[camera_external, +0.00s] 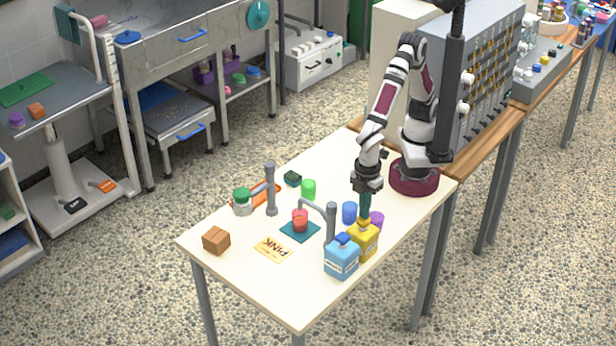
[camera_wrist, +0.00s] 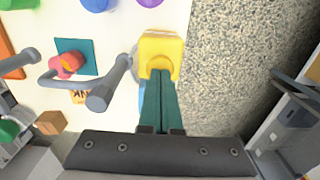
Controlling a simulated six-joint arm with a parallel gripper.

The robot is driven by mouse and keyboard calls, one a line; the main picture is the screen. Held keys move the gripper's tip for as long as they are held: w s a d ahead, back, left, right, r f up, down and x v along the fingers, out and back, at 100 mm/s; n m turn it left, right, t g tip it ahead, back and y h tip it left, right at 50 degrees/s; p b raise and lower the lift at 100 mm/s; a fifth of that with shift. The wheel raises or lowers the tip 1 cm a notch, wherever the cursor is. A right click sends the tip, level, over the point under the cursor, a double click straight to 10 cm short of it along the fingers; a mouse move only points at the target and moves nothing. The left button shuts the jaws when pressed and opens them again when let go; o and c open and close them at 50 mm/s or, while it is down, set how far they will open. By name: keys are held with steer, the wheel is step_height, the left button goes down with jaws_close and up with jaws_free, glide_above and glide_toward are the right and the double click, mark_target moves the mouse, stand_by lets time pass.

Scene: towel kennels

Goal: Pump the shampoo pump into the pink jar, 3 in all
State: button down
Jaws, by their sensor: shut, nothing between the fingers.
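A yellow bottle (camera_external: 363,243) and a blue bottle with a blue top (camera_external: 341,258) stand side by side near the table's front right edge. Which one is the shampoo pump I cannot tell. My gripper (camera_external: 363,219) points down with its teal fingers shut and empty, its tips at the top of the yellow bottle. In the wrist view the fingertips (camera_wrist: 161,75) overlap the yellow bottle (camera_wrist: 160,46); whether they touch it is unclear. A pinkish-red jar (camera_external: 300,222) stands on a teal mat (camera_external: 299,234), beside a card reading PINK (camera_external: 273,249).
A grey post with a curved pipe (camera_external: 330,224) stands between the bottles and the jar. Another grey post (camera_external: 270,190) stands behind. Green (camera_external: 308,187), blue (camera_external: 349,212) and purple (camera_external: 376,222) cups, a green-lidded jar (camera_external: 242,203) and a brown box (camera_external: 216,240) are around.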

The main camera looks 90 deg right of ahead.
steer(key=shift+f, duration=0.95)
steer(key=shift+r, duration=1.5)
step_height(320, 180, up, 6)
